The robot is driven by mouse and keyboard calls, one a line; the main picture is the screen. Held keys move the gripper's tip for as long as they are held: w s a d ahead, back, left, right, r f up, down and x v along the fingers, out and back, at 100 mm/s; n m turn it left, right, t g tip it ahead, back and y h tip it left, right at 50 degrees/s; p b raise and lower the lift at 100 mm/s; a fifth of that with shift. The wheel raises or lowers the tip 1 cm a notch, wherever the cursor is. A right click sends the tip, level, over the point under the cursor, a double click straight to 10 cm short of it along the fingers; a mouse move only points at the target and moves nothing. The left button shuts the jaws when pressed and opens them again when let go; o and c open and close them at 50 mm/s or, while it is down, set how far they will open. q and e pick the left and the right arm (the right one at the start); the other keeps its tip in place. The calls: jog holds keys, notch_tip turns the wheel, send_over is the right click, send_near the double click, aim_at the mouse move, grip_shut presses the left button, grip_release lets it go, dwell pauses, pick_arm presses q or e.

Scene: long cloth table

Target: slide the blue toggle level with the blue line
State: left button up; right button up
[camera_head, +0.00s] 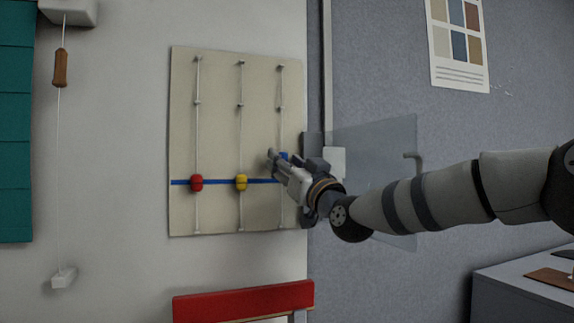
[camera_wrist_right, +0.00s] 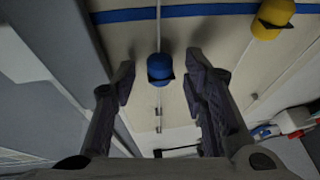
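The blue toggle (camera_head: 284,156) sits on the rightmost cord of a beige board (camera_head: 215,125), partly hidden by my right gripper in the head view. It is a little above the blue line (camera_head: 218,182). In the wrist view, the blue toggle (camera_wrist_right: 160,69) lies between the fingertips, apart from the blue line (camera_wrist_right: 200,11). My right gripper (camera_head: 273,158) is open, with a finger on each side of the toggle and a visible gap to each. My left gripper is not in view.
The red toggle (camera_head: 196,183) and yellow toggle (camera_head: 241,183) sit on the other cords, level with the line. A clear panel (camera_head: 385,150) with a handle stands right of the board, behind my arm. A red chair back (camera_head: 243,301) is below. A pull cord with wooden grip (camera_head: 61,68) hangs left.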

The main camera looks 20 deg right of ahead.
grip_shut()
notch_tip(320, 180, down, 5)
jog(key=shift+r, duration=0.1)
grip_release()
jog(key=v, duration=1.2)
